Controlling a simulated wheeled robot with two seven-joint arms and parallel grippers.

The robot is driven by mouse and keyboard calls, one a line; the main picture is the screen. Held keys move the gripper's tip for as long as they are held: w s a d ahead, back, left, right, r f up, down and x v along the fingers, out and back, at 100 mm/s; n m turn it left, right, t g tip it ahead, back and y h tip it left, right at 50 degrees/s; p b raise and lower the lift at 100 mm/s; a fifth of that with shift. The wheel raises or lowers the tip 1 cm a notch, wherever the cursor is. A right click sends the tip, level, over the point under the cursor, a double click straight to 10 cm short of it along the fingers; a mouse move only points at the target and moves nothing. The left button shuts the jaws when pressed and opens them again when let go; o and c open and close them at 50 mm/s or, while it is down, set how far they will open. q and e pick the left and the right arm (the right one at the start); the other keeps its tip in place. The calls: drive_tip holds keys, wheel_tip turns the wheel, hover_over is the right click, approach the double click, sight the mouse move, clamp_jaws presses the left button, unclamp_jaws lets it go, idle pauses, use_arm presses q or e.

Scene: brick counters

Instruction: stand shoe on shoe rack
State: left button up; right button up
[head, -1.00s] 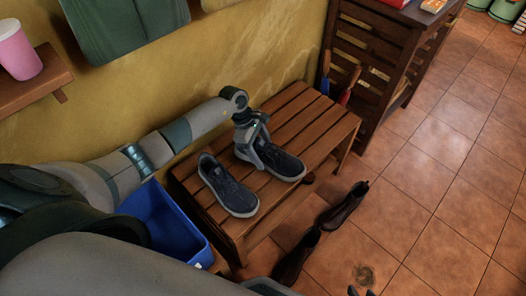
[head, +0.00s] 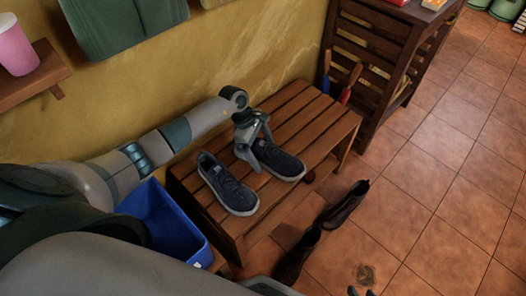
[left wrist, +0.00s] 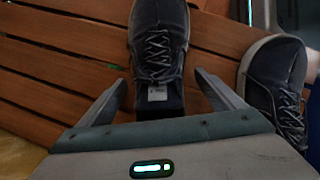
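Two dark sneakers with pale soles stand side by side on the slatted wooden shoe rack (head: 318,112). My left gripper (head: 256,160) is at the heel of the right-hand sneaker (head: 284,162). In the left wrist view that sneaker (left wrist: 158,50) lies between the spread fingers (left wrist: 165,100), with gaps on both sides. The other sneaker (head: 228,186) stands to its left; in the left wrist view it is at the right edge (left wrist: 278,80). Small dark tips, seemingly my right gripper (head: 361,292), barely show at the bottom edge; their opening is unclear.
A pair of dark boots (head: 345,204) is on the tiled floor in front of the rack. A blue bin (head: 165,222) stands left of the rack. A dark slatted cabinet (head: 370,50) is behind its right end. Floor to the right is clear.

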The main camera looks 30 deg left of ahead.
use_arm(q)
drive_tip(key=v, duration=1.7)
drive_tip(key=shift+r+p, duration=0.25)
drive_tip(key=shift+p, duration=0.1)
use_arm(e)
drive_tip(key=shift+w+a+r, duration=0.1)
drive_tip(key=shift+a+r, duration=0.05)
drive_tip(key=shift+r, duration=0.35)
use_arm(q)
drive_tip(key=shift+s, duration=0.1)
